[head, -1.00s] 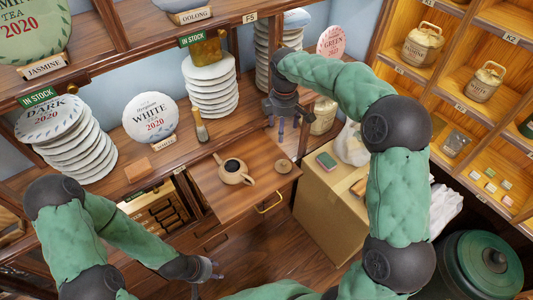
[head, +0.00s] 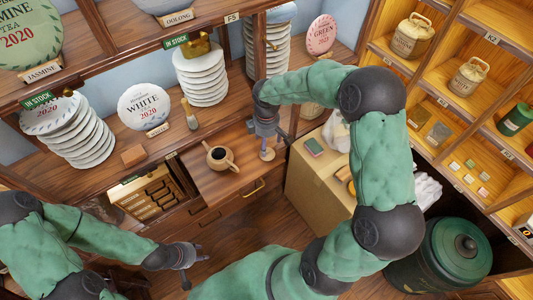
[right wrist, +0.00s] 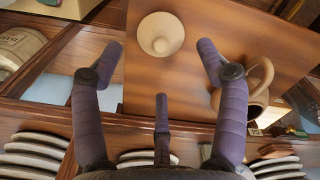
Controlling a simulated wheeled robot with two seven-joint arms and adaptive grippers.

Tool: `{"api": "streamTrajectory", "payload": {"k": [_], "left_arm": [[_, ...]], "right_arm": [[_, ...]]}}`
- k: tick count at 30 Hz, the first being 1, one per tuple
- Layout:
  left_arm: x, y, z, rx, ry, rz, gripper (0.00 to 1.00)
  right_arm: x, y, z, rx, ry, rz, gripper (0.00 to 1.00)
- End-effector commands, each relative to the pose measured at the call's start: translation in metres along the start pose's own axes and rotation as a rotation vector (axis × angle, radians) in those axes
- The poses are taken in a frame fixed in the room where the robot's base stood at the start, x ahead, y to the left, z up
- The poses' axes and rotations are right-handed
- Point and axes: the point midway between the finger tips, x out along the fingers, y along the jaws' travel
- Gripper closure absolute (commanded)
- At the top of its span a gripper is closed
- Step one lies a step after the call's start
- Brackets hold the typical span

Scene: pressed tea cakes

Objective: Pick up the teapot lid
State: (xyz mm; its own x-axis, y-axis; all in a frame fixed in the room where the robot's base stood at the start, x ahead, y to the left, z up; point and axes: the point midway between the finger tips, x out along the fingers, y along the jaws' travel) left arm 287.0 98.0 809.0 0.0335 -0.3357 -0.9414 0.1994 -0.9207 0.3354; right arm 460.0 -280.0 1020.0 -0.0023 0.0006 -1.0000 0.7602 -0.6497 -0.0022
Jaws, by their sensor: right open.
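The teapot lid (head: 267,155) is a small tan disc with a knob. It lies on the pulled-out wooden board, right of the brown teapot (head: 219,157). My right gripper (head: 266,143) is just above the lid, pointing down, and partly hides it. In the right wrist view the lid (right wrist: 160,36) lies beyond the spread, empty fingers of my right gripper (right wrist: 160,60), and nothing touches it visibly. The teapot (right wrist: 255,98) is close to the right finger there. My left gripper (head: 194,267) is low at the left, its fingers apart and empty.
The board (head: 205,186) has bare wood around the teapot. Stacked tea cakes (head: 203,80) and a brush (head: 189,113) stand on the shelf behind. A cardboard box (head: 318,185) stands right of the board. A green canister (head: 450,255) is at lower right.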

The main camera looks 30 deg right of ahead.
Motion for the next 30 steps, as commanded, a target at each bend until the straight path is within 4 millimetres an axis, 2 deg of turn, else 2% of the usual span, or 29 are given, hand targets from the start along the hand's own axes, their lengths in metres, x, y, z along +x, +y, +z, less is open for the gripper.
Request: {"api": "streamTrajectory", "payload": {"k": [7,16,24,29,30], "left_arm": [[0.001,-0.001,0.0,0.0,0.0,0.0,0.6],[0.006,-0.002,0.0,0.0,0.0,0.0,0.6],[0.006,-0.002,0.0,0.0,0.0,0.0,0.6],[0.006,-0.002,0.0,0.0,0.0,0.0,0.6],[0.006,-0.002,0.0,0.0,0.0,0.0,0.6]], "right_arm": [[0.012,-0.001,0.001,0.001,0.0,0.0,0.26],[0.052,-0.003,0.002,0.0,0.0,0.0,0.26],[0.055,-0.002,0.002,0.0,0.001,0.002,0.26],[0.055,-0.002,0.002,0.0,0.001,0.002,0.71],[0.055,-0.002,0.002,0.0,0.001,0.002,0.76]]}}
